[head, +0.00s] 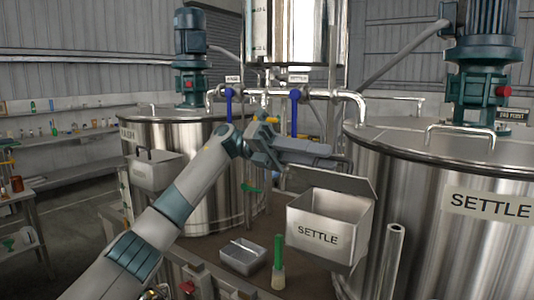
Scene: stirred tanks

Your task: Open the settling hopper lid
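The settling hopper is a grey metal box (301,222) labelled SETTLE, mounted beside the large steel tank (420,220) that also reads SETTLE. Its lid (345,184) stands raised and tilted at the back of the box, and the box top appears open. My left arm comes in from the lower left. My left gripper (325,155) is just above the raised lid, pointing right. I cannot tell whether it touches the lid or whether its fingers are apart. The lid's handle is not visible. My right gripper is not in view.
A second tank (190,190) with its own hopper (155,172) stands at left. A small metal tray (243,257) and a green-handled brush (278,262) are on the bench below. Pipes with blue valve handles (295,110) run behind the gripper. A vertical pipe (390,262) stands right of the hopper.

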